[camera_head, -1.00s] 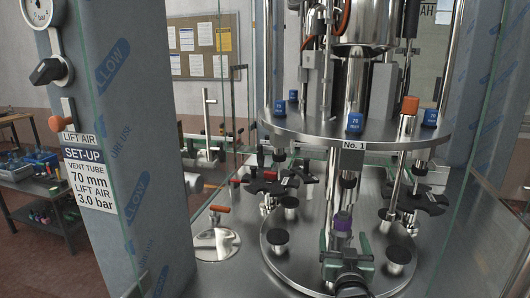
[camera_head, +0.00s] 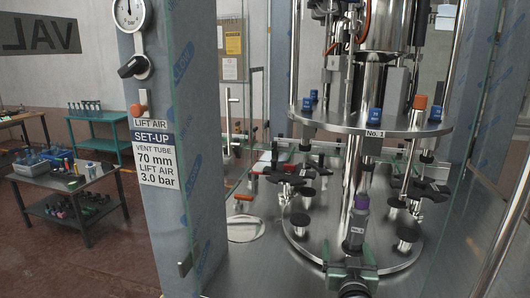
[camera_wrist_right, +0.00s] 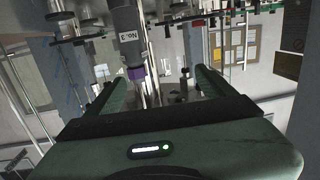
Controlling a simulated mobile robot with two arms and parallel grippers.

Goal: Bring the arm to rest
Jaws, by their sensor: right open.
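My right gripper (camera_head: 350,268) shows at the bottom of the head view, in front of the filler's lower round plate (camera_head: 325,262). In the right wrist view its two green fingers (camera_wrist_right: 155,88) stand apart. A grey cylinder with a purple collar (camera_head: 361,203) stands upright just beyond the gripper. It also shows in the right wrist view (camera_wrist_right: 127,40), up past the gap between the fingers; I see no finger closed on it. My left gripper is not in view.
The upper round plate (camera_head: 335,124) carries blue caps and an orange-topped post (camera_head: 418,108). A wrapped column (camera_head: 160,235) with a gauge (camera_head: 129,13) and set-up label stands left. Clear glass panels surround the filler. A black table (camera_head: 75,182) and teal table (camera_head: 93,120) stand far left.

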